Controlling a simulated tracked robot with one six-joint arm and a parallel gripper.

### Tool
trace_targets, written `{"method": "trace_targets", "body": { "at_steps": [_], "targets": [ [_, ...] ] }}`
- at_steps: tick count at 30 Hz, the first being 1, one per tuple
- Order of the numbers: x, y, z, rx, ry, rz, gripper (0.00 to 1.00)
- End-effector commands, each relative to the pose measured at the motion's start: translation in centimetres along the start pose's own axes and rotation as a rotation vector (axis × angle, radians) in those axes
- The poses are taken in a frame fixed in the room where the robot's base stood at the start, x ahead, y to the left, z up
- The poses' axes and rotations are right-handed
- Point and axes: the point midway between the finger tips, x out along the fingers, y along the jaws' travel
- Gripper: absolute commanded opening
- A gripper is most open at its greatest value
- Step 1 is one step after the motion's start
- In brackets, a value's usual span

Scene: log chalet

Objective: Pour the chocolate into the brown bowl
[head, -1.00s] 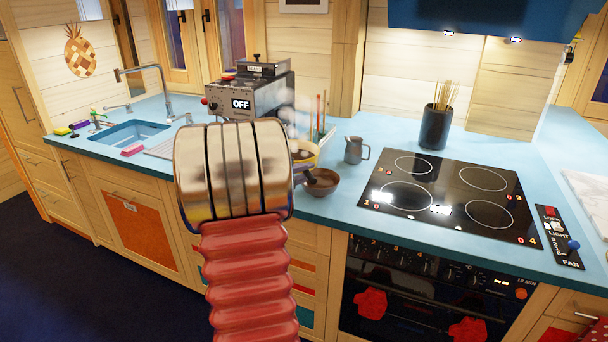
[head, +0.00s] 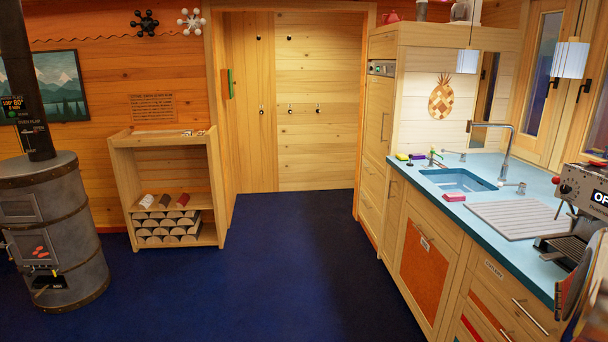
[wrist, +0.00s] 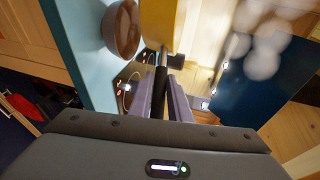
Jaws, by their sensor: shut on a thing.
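In the wrist view my gripper (wrist: 163,103) is shut on the black handle (wrist: 160,78) of a yellow pan (wrist: 164,22). The pan is held up, and its inside is hidden, so no chocolate can be made out. The brown bowl (wrist: 122,28) stands on the blue worktop, right beside the pan in the picture. Whether they touch cannot be told. The head view now shows neither pan, bowl nor gripper.
The blue worktop (wrist: 74,35) runs along the wrist view's left. The head view shows a sink (head: 458,181), a coffee machine (head: 588,190), a wood stove (head: 52,230) and a log shelf (head: 170,190). Pale blurred blobs (wrist: 260,50) hang at the wrist view's upper right. Blue floor (head: 290,270) is clear.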

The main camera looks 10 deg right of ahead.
Motion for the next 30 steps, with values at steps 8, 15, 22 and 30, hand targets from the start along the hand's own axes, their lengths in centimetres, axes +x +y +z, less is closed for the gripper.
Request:
{"method": "trace_targets", "body": {
  "at_steps": [8,15,22,30],
  "targets": [
    [-1.9,0.2,3.1,-0.034,-0.153,-0.004,0.0],
    [-7.2,2.6,8.8,-0.084,-0.363,-0.001,0.0],
    [-13.6,5.6,14.0,-0.134,-0.566,0.002,0.0],
    [-21.9,9.3,18.6,-0.187,-0.791,0.004,0.0]
  ]
}}
